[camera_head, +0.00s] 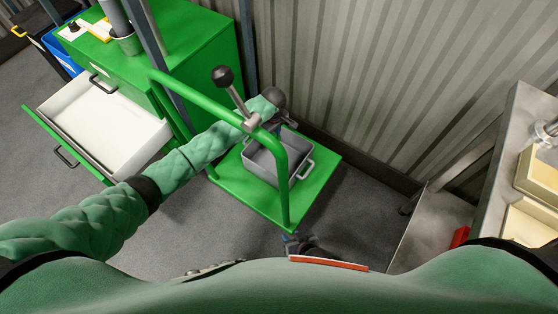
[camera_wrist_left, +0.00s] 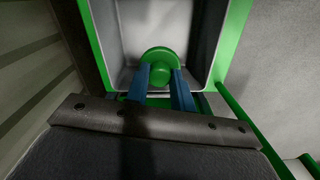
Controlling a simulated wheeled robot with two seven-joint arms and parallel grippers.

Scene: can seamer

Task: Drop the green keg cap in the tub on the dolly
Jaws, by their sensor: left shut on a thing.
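The grey tub (camera_head: 262,168) with metal handles stands on the green dolly (camera_head: 310,190) in the head view. My left arm reaches across from the left, and its hand is over the tub's far side. In the left wrist view, the blue fingers of my left gripper (camera_wrist_left: 161,82) are shut on the green keg cap (camera_wrist_left: 159,56), a round cap with a knob. The cap is over the open tub (camera_wrist_left: 208,40). The head view hides the cap and the left fingertips. My right gripper (camera_head: 290,240) is low, near the dolly's front corner; its jaw state is unclear.
The dolly's green handle (camera_head: 215,101) arches beside my left forearm. A lever with a black knob (camera_head: 223,76) rises next to it. A green cabinet with an open white drawer (camera_head: 105,122) stands left. A metal bench (camera_head: 440,230) is at right; a corrugated wall (camera_head: 350,80) is behind.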

